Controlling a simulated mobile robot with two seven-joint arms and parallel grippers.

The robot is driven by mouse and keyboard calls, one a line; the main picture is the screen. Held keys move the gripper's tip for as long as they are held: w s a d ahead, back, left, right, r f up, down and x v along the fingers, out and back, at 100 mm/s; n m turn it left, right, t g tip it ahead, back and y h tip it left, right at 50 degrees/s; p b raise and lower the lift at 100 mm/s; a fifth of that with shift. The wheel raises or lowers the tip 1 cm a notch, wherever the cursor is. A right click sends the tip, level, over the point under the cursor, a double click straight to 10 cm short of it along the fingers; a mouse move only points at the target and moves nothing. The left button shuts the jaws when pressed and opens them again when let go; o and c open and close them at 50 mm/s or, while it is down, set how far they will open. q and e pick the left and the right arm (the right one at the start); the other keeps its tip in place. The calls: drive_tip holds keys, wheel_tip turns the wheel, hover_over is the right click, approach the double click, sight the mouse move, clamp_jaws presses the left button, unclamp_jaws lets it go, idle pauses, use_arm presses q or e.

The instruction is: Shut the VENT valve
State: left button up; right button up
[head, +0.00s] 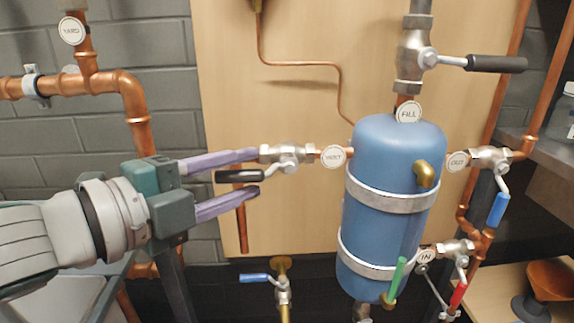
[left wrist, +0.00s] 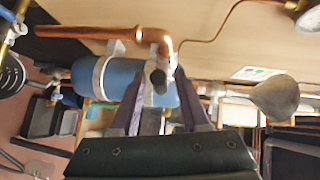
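The VENT valve (head: 287,154) is a metal valve left of the blue tank (head: 392,215), beside a round white VENT tag (head: 333,156). Its black-gripped lever (head: 238,176) points left, roughly along the pipe. My left gripper (head: 253,174) is open, its two purple-grey fingers above and below the lever, with visible gaps. In the left wrist view, the fingers (left wrist: 160,112) point at the blue tank (left wrist: 112,78), and a dark round end (left wrist: 158,77), seemingly the lever, shows between them. My right gripper is not in view.
The FILL valve (head: 415,58) with a black lever is above the tank. A blue-levered valve (head: 497,195) and a red-levered one (head: 460,280) are at right. Another blue-levered valve (head: 280,288) sits below. Copper pipe (head: 130,100) runs at left.

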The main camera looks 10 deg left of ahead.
use_arm(q)
clamp_jaws()
idle(1.2)
